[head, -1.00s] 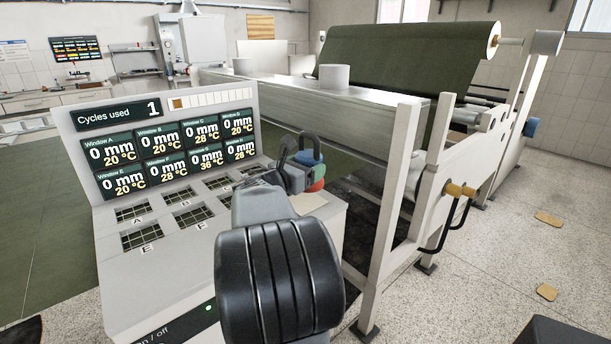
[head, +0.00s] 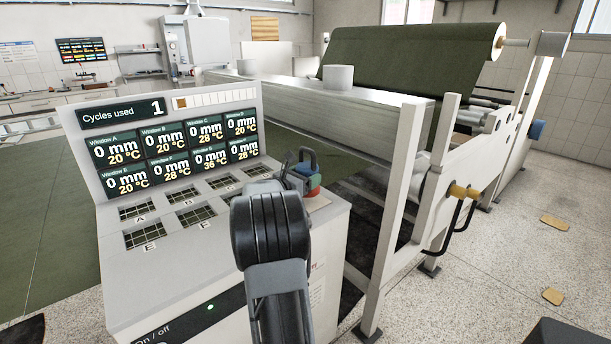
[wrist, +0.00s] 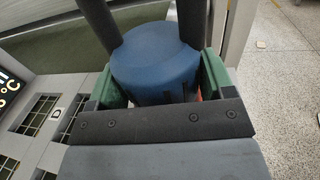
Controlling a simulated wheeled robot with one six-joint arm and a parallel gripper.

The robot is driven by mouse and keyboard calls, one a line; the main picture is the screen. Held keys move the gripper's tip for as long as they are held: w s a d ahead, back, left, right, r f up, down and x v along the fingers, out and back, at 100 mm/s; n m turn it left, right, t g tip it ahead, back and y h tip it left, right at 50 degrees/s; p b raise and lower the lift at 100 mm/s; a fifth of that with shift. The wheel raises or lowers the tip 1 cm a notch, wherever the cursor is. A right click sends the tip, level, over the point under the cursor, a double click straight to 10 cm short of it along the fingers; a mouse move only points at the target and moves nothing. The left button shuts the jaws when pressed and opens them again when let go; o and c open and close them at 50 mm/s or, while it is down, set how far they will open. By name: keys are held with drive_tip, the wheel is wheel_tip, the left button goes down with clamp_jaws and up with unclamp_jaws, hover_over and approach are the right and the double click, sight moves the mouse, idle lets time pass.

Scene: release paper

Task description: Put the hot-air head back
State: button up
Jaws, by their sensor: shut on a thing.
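The hot-air head appears to be the blue rounded body (wrist: 155,65) in the wrist view, with dark bars rising at its far side. In the head view its blue part (head: 309,158) shows above green and red parts, over the right end of the console (head: 175,270). My gripper (wrist: 160,88) is shut on it, with green pieces close at its left and right sides. In the head view my dark wrist hides much of the gripper. Whether the head touches the console below cannot be told.
The console's display panel (head: 170,140) reads "Cycles used 1" and shows 0 mm for every window. Several grid windows (head: 183,195) lie before it. A large machine with a dark green roll (head: 410,55) and a white post (head: 393,215) stands close right. Floor is open farther right.

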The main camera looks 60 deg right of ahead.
drive_tip(key=shift+d+f, duration=0.1)
drive_tip(key=shift+f, duration=1.35)
drive_tip(key=shift+f+b, duration=0.1)
drive_tip(key=shift+b, duration=0.25)
drive_tip(key=o, duration=1.8)
drive_tip(key=shift+f, duration=0.2)
drive_tip(key=shift+r, duration=0.15)
drive_tip(key=shift+w+a, duration=0.1)
drive_tip(key=shift+a, duration=0.15)
drive_tip(key=a, duration=0.3)
drive_tip(key=w+a, duration=0.1)
drive_tip(key=a, duration=0.7)
drive_tip(key=shift+w+a, duration=0.25)
drive_tip(key=shift+w, duration=0.15)
drive_tip(key=shift+r, duration=0.1)
